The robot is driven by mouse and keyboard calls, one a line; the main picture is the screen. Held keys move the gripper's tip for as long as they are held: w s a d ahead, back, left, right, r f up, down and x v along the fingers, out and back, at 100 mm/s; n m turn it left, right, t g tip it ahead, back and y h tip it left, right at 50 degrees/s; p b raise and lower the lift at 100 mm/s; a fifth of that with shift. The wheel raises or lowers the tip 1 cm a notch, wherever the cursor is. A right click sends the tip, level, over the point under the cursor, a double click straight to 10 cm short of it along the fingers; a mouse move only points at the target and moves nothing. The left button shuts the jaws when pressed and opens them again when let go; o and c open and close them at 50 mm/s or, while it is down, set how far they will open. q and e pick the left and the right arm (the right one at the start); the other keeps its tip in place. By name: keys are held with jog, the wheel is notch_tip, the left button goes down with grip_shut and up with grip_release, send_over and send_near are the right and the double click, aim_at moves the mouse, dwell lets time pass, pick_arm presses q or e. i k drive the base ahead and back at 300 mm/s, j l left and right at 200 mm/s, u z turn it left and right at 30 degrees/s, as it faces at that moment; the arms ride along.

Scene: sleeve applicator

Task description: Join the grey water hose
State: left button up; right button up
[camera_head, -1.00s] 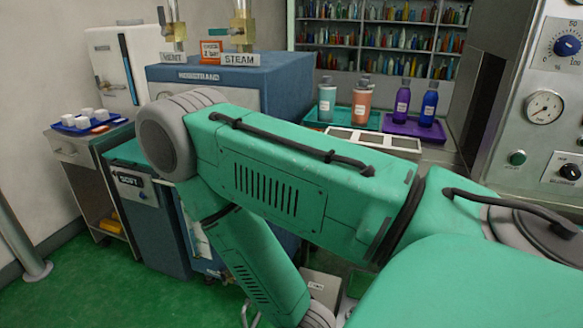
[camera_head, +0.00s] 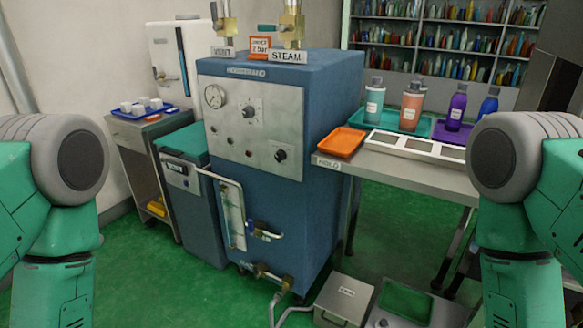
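A blue boiler-like cabinet (camera_head: 275,180) with a pressure gauge and knobs stands in the middle. A brass valve fitting (camera_head: 258,274) sits low on its front, with a blue-handled valve (camera_head: 262,232) above it. A grey hose (camera_head: 278,304) runs near the floor below the brass fitting; I cannot tell whether its end is joined to it. A pale pipe (camera_head: 222,178) bends down the cabinet's front from a smaller blue-green unit (camera_head: 190,210). My arms show at the left and right edges, but neither gripper is in view.
A grey box (camera_head: 343,300) and a green-topped unit (camera_head: 405,303) stand on the floor at the front. A table (camera_head: 400,172) at right holds an orange tray (camera_head: 342,142), bottles and a white rack (camera_head: 415,147). A cart with a blue tray (camera_head: 145,115) stands left. Green floor lies clear in the left foreground.

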aim_at(278, 295)
jog(key=i+j+z, duration=0.2)
jog(key=i, duration=0.3)
jog(key=i+z, duration=0.15)
jog(key=i, duration=0.3)
